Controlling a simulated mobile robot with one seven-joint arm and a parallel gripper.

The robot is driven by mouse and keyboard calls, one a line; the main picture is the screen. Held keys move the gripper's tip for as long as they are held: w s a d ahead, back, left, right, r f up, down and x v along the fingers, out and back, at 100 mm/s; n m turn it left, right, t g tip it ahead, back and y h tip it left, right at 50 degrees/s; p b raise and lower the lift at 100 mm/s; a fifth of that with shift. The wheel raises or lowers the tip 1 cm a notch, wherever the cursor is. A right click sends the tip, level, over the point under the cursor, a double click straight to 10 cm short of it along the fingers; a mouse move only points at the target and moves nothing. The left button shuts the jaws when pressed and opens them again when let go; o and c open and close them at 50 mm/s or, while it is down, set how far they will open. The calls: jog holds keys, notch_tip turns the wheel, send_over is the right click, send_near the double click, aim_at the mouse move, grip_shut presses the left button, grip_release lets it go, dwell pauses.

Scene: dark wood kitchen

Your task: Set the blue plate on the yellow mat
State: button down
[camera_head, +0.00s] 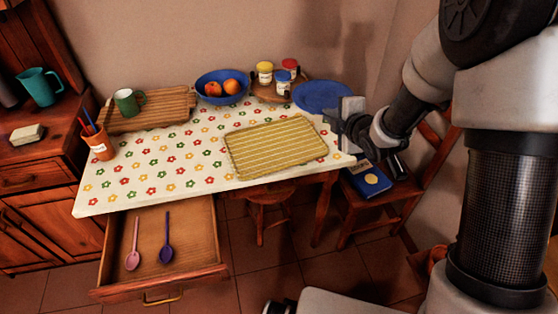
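The blue plate (318,95) lies at the back right of the table, beyond the yellow mat and apart from it. The yellow mat (276,146) is a striped rectangle lying flat and bare on the flowered tablecloth, right of the middle. My gripper (342,113) is at the right front edge of the plate and overlaps it in the picture. I cannot tell whether it touches the plate or whether its fingers are open or shut. It hides a small part of the plate's right side.
A blue bowl with oranges (222,87) and a round wooden tray with jars (268,93) stand left of the plate. A wooden board (150,110) bears a green mug. An open drawer (163,250) holds two spoons. A chair with books (370,182) stands right.

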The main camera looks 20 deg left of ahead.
jog(key=s+a+f+n+g+y+b, duration=0.25)
jog(key=a+f+b, duration=0.25)
jog(key=a+f, duration=0.4)
send_over(290, 164)
jog(key=shift+t+y, duration=0.25)
notch_tip(290, 164, down, 4)
jog(key=shift+w+f+b, duration=0.1)
jog(key=shift+b, duration=0.25)
jog(key=shift+f+b, duration=0.45)
jog(key=shift+f, duration=1.65)
jog(key=shift+f, duration=0.15)
jog(key=c, duration=2.3)
grip_release()
jog(key=shift+o, duration=0.2)
